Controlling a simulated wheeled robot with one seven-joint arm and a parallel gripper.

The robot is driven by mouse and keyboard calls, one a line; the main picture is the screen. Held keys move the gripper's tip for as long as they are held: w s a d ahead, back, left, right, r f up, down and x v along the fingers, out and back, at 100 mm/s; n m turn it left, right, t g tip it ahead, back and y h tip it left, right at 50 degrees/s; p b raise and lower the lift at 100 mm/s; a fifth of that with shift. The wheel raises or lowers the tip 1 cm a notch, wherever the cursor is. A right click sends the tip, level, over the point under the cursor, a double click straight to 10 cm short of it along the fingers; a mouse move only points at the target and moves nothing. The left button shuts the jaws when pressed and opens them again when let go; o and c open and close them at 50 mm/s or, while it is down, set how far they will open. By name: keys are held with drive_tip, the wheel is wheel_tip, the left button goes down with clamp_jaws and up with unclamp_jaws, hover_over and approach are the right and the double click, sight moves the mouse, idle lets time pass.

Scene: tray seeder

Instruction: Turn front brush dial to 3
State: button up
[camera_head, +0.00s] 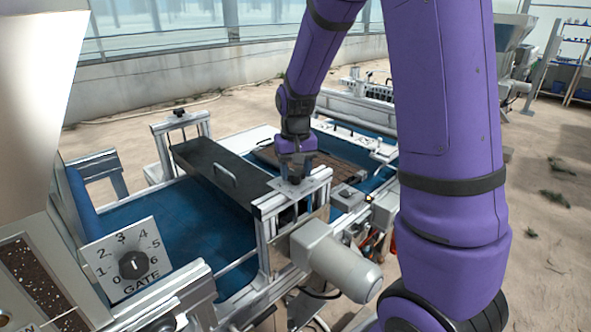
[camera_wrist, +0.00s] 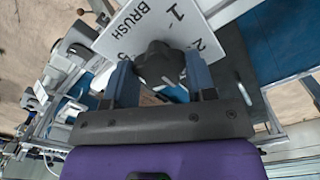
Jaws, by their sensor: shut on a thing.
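The brush dial is a black lobed knob (camera_wrist: 160,66) on a white plate (camera_wrist: 138,30) marked BRUSH in the wrist view. The numbers 1 and 2 show on the plate; others are partly hidden by my fingers and the knob. A small pale mark shows on the knob's lower right side, on the side of the 2; I cannot tell which number it points at. My gripper (camera_wrist: 160,82) is shut on the knob, one blue-grey finger on each side. In the head view my gripper (camera_head: 296,172) reaches down to the small plate (camera_head: 291,189) on the machine's frame; the knob is hidden there.
A gate dial (camera_head: 132,264) on its white plate, its pointer roughly upright, stands at the near left. A grey motor (camera_head: 340,265) juts out below the brush plate. A dark cover with a handle (camera_head: 222,175) spans the blue belt (camera_head: 185,225). A brown tray (camera_head: 330,168) lies beyond.

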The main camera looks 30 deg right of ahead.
sight(296, 172)
idle(0.3)
drive_tip(key=o, duration=0.9)
drive_tip(key=shift+r, duration=0.15)
wheel_tip(296, 172, up, 10)
drive_tip(key=shift+r, duration=0.25)
